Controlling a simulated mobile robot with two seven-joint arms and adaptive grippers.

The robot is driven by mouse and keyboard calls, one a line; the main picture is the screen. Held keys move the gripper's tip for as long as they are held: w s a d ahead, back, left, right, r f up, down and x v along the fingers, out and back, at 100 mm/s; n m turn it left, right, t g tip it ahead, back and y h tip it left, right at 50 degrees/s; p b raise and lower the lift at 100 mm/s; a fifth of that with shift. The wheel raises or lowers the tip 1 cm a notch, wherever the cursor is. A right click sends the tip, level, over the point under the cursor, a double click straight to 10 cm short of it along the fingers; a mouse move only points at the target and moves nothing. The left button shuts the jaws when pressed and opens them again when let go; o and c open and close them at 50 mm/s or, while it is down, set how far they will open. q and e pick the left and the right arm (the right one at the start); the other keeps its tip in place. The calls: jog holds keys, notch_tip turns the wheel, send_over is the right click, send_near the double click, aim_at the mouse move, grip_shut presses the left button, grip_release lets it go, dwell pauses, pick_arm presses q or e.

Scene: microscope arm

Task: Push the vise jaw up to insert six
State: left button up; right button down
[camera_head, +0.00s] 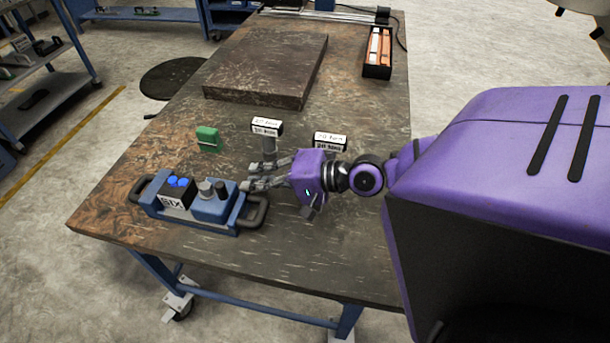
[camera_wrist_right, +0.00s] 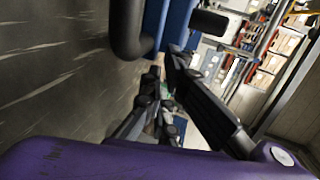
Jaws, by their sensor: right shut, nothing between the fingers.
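The blue vise (camera_head: 165,208) lies near the table's front left edge, with a black handle at each end. A black block marked SIX, insert six (camera_head: 173,195), with blue round tops, sits in its left part. The blue vise jaw (camera_head: 212,208), topped with grey knobs, stands right of the insert; I cannot tell whether they touch. My right gripper (camera_head: 250,178) is shut and empty, just right of the jaw and behind the right handle; contact is unclear. In the wrist view the right gripper (camera_wrist_right: 160,100) points at the blue vise body (camera_wrist_right: 172,22) and its black handle (camera_wrist_right: 128,28).
Two labelled black-and-white blocks (camera_head: 267,127) (camera_head: 331,141) and a green block (camera_head: 208,139) stand behind the vise. A thick dark slab (camera_head: 267,68) and a black box with long bars (camera_head: 377,70) lie farther back. The table front is clear.

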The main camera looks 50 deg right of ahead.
aim_at(214, 195)
pick_arm(q)
jog(key=shift+s, duration=0.1)
pick_arm(e)
jog(key=shift+a, duration=0.1)
jog(key=shift+w+r, duration=0.1)
jog(key=shift+w, duration=0.1)
jog(key=p, duration=0.1)
jog(key=w, duration=0.1)
jog(key=w+a+p, duration=0.1)
jog(key=shift+w+a+r+p, duration=0.1)
jog(key=shift+w+r+p, duration=0.05)
jog(key=shift+r+p, duration=0.15)
jog(key=shift+w+a+f, duration=0.2)
jog(key=shift+w, duration=0.05)
pick_arm(q)
jog(key=shift+w+r, duration=0.25)
jog(key=shift+r, duration=0.4)
jog(key=shift+w+r, duration=0.25)
jog(key=shift+r, duration=0.4)
pick_arm(e)
jog(key=shift+s+f, duration=0.1)
jog(key=shift+f, duration=0.1)
pick_arm(q)
jog(key=shift+w+r, duration=0.1)
jog(key=shift+r, duration=0.05)
